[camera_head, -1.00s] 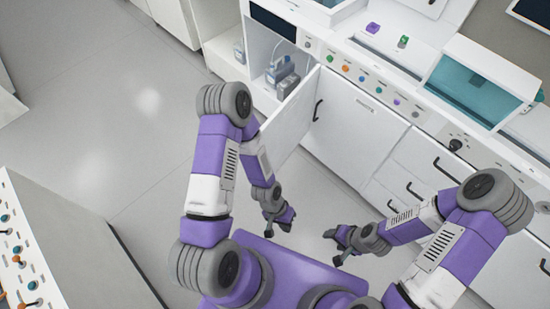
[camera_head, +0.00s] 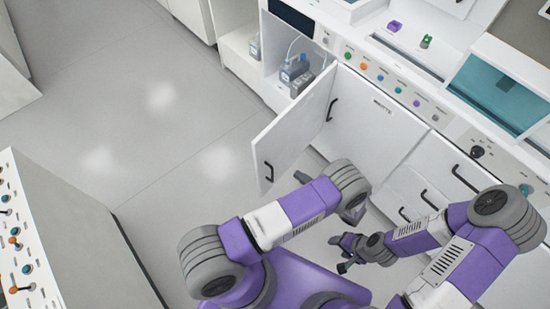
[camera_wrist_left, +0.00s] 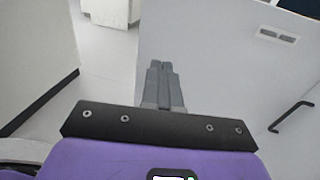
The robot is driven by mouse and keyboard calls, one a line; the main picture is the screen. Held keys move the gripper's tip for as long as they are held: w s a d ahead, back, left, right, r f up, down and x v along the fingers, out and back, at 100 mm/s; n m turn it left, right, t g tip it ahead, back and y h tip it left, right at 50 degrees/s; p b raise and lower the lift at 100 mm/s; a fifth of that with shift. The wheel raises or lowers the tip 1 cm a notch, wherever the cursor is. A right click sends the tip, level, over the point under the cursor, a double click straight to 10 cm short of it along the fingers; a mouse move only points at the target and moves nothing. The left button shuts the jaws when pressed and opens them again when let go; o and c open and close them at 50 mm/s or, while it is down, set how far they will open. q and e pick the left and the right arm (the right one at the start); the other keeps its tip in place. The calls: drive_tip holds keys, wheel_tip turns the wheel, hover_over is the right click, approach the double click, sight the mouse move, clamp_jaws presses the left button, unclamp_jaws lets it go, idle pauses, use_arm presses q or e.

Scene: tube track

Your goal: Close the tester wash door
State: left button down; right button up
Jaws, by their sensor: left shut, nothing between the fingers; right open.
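The white cabinet door (camera_head: 298,125) hangs wide open in the head view, swung out from the front of the bench. A black handle (camera_head: 265,170) is near its free edge. The compartment beside it (camera_head: 272,60) is open and holds grey-blue bottles (camera_head: 296,72). My left gripper (camera_head: 303,177) shows only as a small grey tip beside my arm, below and right of the door's free edge. In the left wrist view its fingers (camera_wrist_left: 162,72) are together and empty, in front of a white panel; contact cannot be told. My right gripper (camera_head: 343,252) is open and empty, away from the door.
A closed cabinet front (camera_head: 375,125) with a black handle stands right of the open door, with drawers (camera_head: 430,185) further right. Coloured knobs (camera_head: 380,78) line the bench above. Open floor (camera_head: 150,130) lies left of the door. Another control bench (camera_head: 70,240) stands at lower left.

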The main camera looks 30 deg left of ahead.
sight(264, 150)
use_arm(q)
drive_tip(key=x, duration=0.7)
drive_tip(key=b+x, duration=0.1)
drive_tip(key=x, duration=0.5)
drive_tip(key=shift+w+a+r, duration=0.15)
drive_tip(key=shift+a+r, duration=0.05)
drive_tip(key=shift+a, duration=0.2)
